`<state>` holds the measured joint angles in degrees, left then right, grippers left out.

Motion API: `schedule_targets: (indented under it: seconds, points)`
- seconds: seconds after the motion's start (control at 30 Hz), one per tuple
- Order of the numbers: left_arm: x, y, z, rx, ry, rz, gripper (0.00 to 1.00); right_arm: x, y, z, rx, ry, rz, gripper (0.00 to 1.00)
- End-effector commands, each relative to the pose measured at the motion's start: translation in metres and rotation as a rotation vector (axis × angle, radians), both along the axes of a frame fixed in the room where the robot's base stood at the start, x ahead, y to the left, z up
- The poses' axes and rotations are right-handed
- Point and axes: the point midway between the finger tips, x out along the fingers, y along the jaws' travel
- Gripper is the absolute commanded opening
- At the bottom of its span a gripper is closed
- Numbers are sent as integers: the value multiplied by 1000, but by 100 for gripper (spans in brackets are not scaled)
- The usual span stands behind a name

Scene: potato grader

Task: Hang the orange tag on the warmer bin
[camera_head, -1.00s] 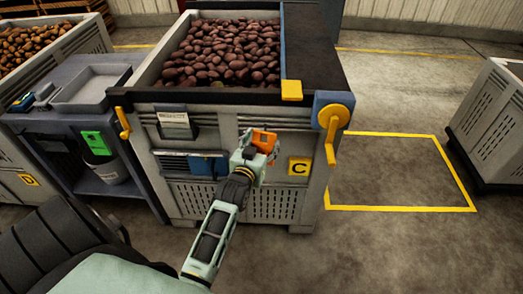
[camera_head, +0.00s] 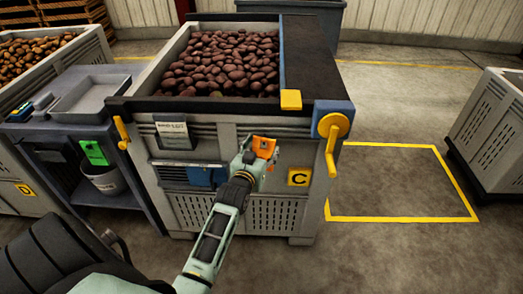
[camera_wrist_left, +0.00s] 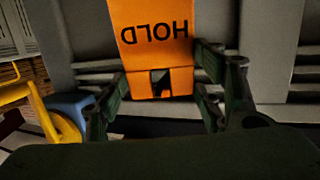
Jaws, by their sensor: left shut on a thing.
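The orange tag (camera_head: 264,147) is in my left gripper (camera_head: 256,158), in front of the face of the grey bin (camera_head: 220,130) marked C. In the left wrist view the tag (camera_wrist_left: 155,40) shows the word HOLD upside down, with a notch in its near edge. The fingers of the left gripper (camera_wrist_left: 160,95) are on both sides of it. I cannot tell whether the tag touches the bin. The bin is full of dark red potatoes (camera_head: 222,62). My right gripper is not in view.
A yellow C plate (camera_head: 299,177), a white card (camera_head: 173,135) and a yellow crank (camera_head: 333,130) are on the bin's front. A side table (camera_head: 75,130) with a tray and green tag (camera_head: 94,152) stands left, beside bin D (camera_head: 15,185). The yellow-outlined floor (camera_head: 390,180) is empty.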

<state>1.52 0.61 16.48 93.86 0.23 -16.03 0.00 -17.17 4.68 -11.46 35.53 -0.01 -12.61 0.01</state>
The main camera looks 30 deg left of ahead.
Motion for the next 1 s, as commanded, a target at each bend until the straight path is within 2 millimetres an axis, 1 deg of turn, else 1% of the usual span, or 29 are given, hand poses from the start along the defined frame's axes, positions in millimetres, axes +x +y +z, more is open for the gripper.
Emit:
schedule_targets:
  seconds: [0.3, 0.33, 0.5, 0.57, 0.87, 1.0]
  points:
    - [0, 0, -1, -1, 2, 0, 28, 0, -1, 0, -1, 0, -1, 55]
    - [0, 0, -1, -1, 2, 0, 64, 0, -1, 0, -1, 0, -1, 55]
    - [0, 0, -1, -1, 2, 0, 79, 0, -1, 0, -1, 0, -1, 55]
    - [0, 0, -1, 0, 1, 0, 84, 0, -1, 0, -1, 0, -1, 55]
    - [-1, 0, -1, -1, 2, 0, 84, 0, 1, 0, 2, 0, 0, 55]
    - [-8, -3, 1, 0, 1, 0, 84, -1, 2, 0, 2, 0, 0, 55]
